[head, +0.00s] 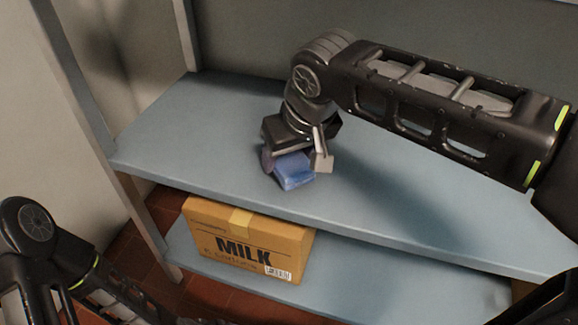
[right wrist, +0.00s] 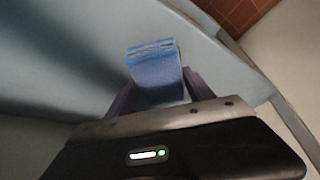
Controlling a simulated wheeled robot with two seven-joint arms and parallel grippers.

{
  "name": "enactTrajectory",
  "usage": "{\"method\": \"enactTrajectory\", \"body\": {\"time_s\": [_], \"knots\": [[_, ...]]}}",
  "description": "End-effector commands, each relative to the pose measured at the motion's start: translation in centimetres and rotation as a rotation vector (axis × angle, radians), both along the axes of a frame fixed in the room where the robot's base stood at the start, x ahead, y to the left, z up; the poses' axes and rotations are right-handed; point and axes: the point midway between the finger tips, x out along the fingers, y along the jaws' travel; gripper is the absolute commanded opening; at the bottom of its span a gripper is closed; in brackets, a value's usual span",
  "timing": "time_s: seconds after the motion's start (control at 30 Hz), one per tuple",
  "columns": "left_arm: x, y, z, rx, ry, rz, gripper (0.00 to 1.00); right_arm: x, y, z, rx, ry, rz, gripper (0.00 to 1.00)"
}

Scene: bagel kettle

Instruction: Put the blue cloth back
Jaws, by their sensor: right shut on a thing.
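The blue cloth (head: 294,172) is a small folded piece at the upper shelf (head: 190,130). My right gripper (head: 296,163) comes down over it from above and is shut on it. The cloth also shows in the right wrist view (right wrist: 156,72), between the two fingers of my right gripper (right wrist: 158,92). I cannot tell whether its lower end touches the shelf. My left arm shows at the lower left of the head view, but its fingers are not clearly in sight.
A brown cardboard box marked MILK (head: 243,240) stands on the lower shelf (head: 345,285), under the upper shelf's front edge. Grey shelf posts (head: 85,95) stand at the left. The upper shelf around the cloth is bare. Red tiles (right wrist: 240,15) show on the floor.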

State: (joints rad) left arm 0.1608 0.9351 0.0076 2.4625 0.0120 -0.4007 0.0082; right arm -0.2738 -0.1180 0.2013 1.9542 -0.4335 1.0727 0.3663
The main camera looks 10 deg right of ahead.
Motion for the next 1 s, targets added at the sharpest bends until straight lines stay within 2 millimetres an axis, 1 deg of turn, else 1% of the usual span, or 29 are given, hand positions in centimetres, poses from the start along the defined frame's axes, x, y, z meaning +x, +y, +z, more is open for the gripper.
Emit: {"method": "enactTrajectory", "body": {"time_s": [0.03, 0.13, 0.43, 0.57, 0.6, 0.87, 1.0], "knots": [[0.1, 0.1, -1.0, -0.001, -0.001, 0.001, 0.87, 0.0, 0.0, -1.4, 0.0, 0.001, 0.0, 0.23], [0.2, 0.1, -1.6, -0.002, 0.0, 0.003, 0.87, 0.0, 0.0, -2.5, -0.001, 0.001, 0.001, 0.23], [0.3, 0.1, -1.4, -0.003, -0.001, 0.002, 0.87, 0.0, 0.0, -2.5, 0.0, 0.0, 0.0, 0.23], [0.3, 0.1, -1.7, -0.003, -0.001, 0.002, 0.87, 0.0, 0.0, -2.9, 0.0, 0.0, 0.0, 0.23], [0.3, 0.1, -1.7, -0.003, -0.001, 0.002, 0.87, 0.0, 0.0, -3.0, 0.0, 0.0, 0.0, 0.62], [0.3, 0.1, -1.6, -0.003, -0.001, 0.002, 0.87, 0.0, 0.0, -2.9, 0.0, 0.001, 0.0, 0.83], [0.3, 0.1, -1.6, -0.003, -0.001, 0.002, 0.87, 0.0, 0.0, -2.9, 0.0, 0.001, 0.0, 0.83]]}}
